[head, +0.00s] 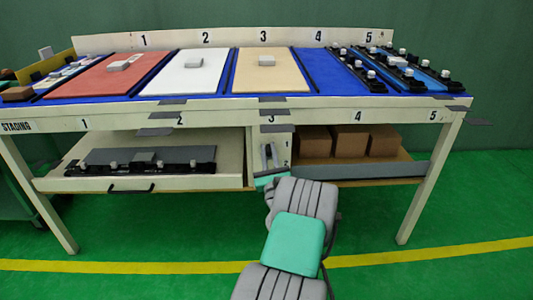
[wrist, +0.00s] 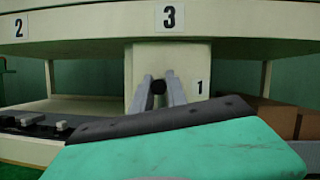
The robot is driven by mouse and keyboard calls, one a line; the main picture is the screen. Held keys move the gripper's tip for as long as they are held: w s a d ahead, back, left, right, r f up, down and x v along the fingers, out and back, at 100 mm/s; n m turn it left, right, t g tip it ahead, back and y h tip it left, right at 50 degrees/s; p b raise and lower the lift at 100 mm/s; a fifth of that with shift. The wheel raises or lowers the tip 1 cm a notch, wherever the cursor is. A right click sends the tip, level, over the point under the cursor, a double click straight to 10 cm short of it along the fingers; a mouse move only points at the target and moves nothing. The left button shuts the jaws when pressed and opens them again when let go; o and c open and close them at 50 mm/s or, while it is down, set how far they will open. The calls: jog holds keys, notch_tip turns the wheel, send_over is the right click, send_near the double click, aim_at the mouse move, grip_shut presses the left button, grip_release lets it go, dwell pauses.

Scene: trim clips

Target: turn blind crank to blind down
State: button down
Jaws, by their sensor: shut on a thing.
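My gripper (wrist: 160,82) points at the pale post under the number 3 at the table's front. In the wrist view its two grey fingers are closed on a small dark round knob (wrist: 158,87), which looks like the crank's handle. The rest of the crank is hidden behind the fingers and my green wrist housing. In the head view my gripper (head: 269,153) is small against the post, and the knob cannot be made out. I cannot tell the crank's angle. No blind can be clearly identified.
The post (head: 285,144) carries small numbers 1 and 2. To its left is an open drawer (head: 225,171) holding a dark rail with clips. To its right, brown boxes (head: 350,141) stand behind a grey strip (head: 360,171). Panels lie on the blue tabletop (head: 310,72). The floor in front is clear.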

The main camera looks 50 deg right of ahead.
jog(key=shift+s+m, duration=0.1)
jog(key=shift+m, duration=0.3)
jog(key=c, duration=1.3)
grip_release()
jog(key=shift+v, duration=3.8)
